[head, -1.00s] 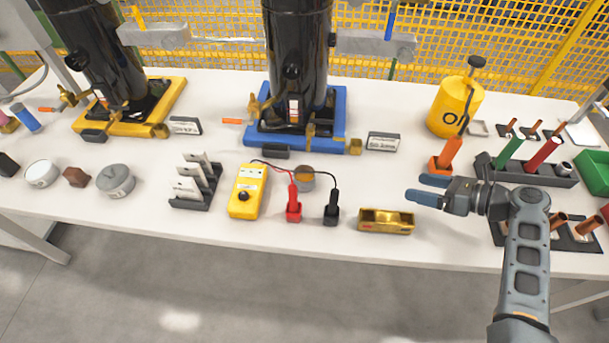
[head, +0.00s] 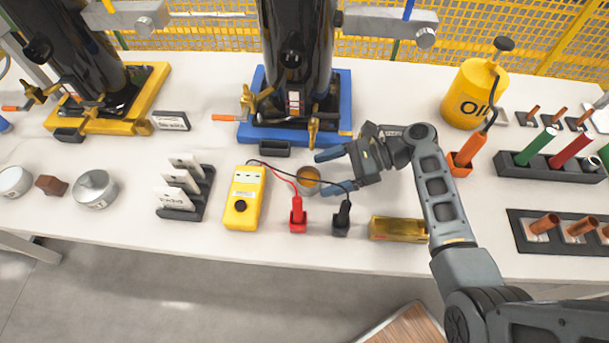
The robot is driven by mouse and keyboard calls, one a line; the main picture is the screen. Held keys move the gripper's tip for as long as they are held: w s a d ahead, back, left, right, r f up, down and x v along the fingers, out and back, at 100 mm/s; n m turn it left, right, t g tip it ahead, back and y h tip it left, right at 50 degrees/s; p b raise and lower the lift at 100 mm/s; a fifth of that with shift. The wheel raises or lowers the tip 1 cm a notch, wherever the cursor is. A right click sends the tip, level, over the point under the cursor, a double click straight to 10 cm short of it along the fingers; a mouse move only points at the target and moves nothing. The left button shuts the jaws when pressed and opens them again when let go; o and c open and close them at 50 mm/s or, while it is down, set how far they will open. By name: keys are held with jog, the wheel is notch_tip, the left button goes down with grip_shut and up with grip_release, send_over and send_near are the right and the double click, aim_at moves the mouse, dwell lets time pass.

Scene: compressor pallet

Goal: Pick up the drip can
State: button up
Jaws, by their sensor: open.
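A small round grey can with amber-brown contents, which looks like the drip can (head: 308,176), stands on the white table in front of the blue compressor base. It is behind the red and black probes. My gripper (head: 323,172) is open and points left, with its blue fingertips at the can's right side. One fingertip is towards the back and one towards the front. I cannot tell whether the can is partly between them or whether they touch it.
A yellow meter (head: 243,198) stands left of the can, its leads running past the can to the red probe (head: 298,215) and black probe (head: 342,218). The blue base (head: 345,100) is behind.

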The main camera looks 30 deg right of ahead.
aim_at(297, 182)
jog(key=shift+p+x, duration=0.3)
jog(key=shift+x, duration=3.25)
jog(key=shift+r, duration=0.15)
jog(key=c, duration=1.1)
